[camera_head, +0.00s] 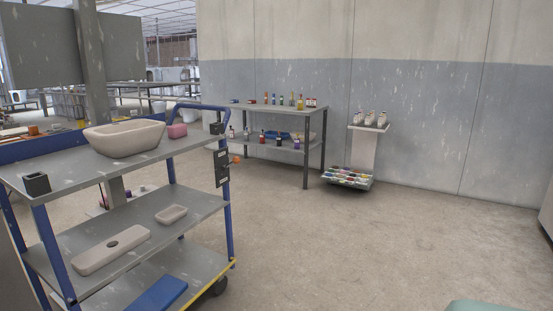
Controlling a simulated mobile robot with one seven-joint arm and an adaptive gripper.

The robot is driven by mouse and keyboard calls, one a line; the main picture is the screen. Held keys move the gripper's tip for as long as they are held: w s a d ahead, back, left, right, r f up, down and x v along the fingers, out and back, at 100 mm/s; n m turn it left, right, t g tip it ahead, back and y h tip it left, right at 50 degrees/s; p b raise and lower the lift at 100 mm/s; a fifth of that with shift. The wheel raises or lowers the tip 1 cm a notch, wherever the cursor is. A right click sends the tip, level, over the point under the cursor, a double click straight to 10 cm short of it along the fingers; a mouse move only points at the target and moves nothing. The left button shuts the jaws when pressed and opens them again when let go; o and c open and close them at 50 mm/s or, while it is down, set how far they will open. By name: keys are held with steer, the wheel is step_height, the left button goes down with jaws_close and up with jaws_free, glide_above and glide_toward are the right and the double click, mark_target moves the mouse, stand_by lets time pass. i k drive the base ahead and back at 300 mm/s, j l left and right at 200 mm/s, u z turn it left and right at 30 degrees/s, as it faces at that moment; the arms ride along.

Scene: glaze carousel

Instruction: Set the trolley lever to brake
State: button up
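The trolley (195,216) stands at the left, with blue posts, several grey shelves and a dark wheel near the floor. A dark lever plate (222,167) with small pale labels is fixed to its near right post. The label words are too small to read, so I cannot tell which setting the lever is at. My gripper is not in view.
A grey table (275,109) with bottles is behind, beside a white stand (362,150) with a tray of coloured pieces. The floor right of the trolley is clear.

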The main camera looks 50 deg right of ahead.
mark_target(236, 160)
steer(key=z, duration=1.25)
